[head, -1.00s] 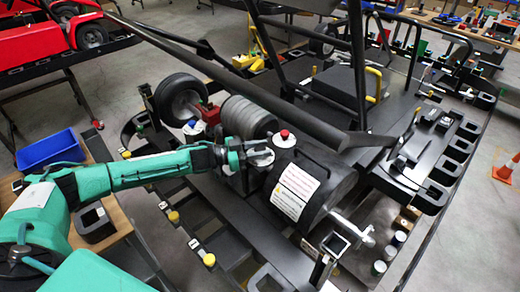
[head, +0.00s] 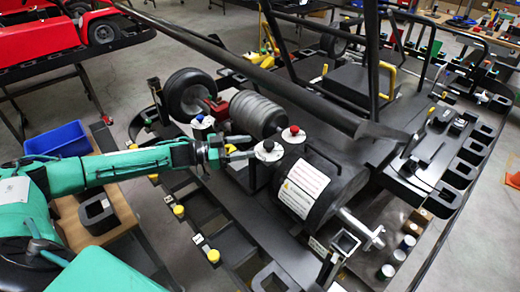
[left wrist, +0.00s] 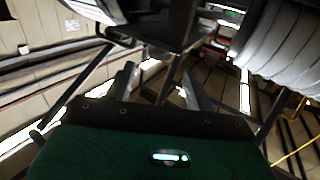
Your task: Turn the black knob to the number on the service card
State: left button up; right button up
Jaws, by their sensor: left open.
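A black knob (head: 268,144) sits on a round white dial in the head view, between a blue knob (head: 200,118) and a red knob (head: 294,130), each on its own white disc. The dial's marks are too small to read. My left gripper (head: 240,153) is open and empty, just left of the black knob, with a small gap seeming to separate them. Its two fingers show spread apart in the left wrist view (left wrist: 160,88). A white printed label (head: 302,188) with a warning sign is on a black drum; I cannot tell whether it is the service card. My right gripper is out of view.
A ribbed grey cylinder (head: 257,115) stands behind the knobs; it also shows in the left wrist view (left wrist: 285,45). A thick dark bar (head: 270,80) slants overhead. A black wheel (head: 190,95) is at the back left.

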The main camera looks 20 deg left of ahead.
pick_arm(q)
jog(key=b+v, duration=0.1)
jog(key=v, duration=0.5)
jog(key=shift+b, duration=0.35)
